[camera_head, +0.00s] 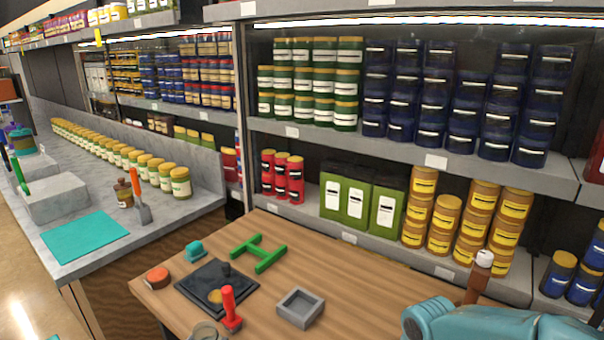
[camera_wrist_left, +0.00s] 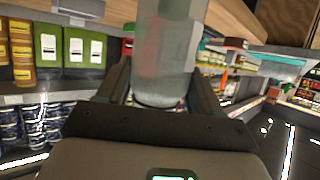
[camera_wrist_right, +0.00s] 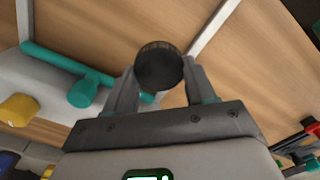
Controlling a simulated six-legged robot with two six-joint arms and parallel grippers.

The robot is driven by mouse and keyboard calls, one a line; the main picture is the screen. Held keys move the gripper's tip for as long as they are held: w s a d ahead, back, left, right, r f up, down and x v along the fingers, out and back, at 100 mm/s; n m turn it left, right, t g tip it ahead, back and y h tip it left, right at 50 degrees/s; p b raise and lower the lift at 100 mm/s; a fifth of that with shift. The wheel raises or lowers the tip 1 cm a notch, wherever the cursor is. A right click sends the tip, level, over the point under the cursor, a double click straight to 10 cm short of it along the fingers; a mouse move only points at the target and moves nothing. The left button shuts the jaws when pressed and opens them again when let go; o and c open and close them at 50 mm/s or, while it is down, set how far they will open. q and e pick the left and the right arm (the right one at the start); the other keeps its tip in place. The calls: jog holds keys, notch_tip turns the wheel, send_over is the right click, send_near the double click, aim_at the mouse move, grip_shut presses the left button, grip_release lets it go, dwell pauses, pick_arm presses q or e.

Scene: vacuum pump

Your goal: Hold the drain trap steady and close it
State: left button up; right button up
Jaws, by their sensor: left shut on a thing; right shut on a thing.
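In the left wrist view, my left gripper (camera_wrist_left: 160,88) is shut on a translucent grey cylinder (camera_wrist_left: 168,45), which looks like the drain trap's bowl. Its rounded end sits between the fingers; its far end is cut off by the frame. In the right wrist view, my right gripper (camera_wrist_right: 158,78) is shut on a dark round knob (camera_wrist_right: 158,62), which looks like the drain trap's closing part. What the knob is fixed to is hidden. Neither gripper shows in the head view. A teal rounded body (camera_head: 480,322), apparently the pump, shows at the lower right there.
On the wooden table (camera_head: 370,290) lie a green H-shaped piece (camera_head: 258,253), a black plate (camera_head: 205,290), a red-handled tool (camera_head: 230,310) and a grey square tray (camera_head: 300,308). A teal pipe (camera_wrist_right: 62,62) and yellow knob (camera_wrist_right: 18,110) are left of my right gripper. Stocked shelves stand behind.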

pick_arm(q)
jog(key=shift+d, duration=0.2)
pick_arm(e)
jog(key=shift+w+a+m, duration=0.15)
jog(key=shift+w+m, duration=0.3)
jog(key=shift+m, duration=0.05)
pick_arm(q)
jog(key=s+d+r, duration=0.1)
jog(key=d+r, duration=0.1)
jog(key=d, duration=0.7)
jog(key=s+d+r, duration=0.2)
jog(key=d+r, duration=0.1)
jog(key=d, duration=0.7)
jog(key=shift+s+d, duration=0.2)
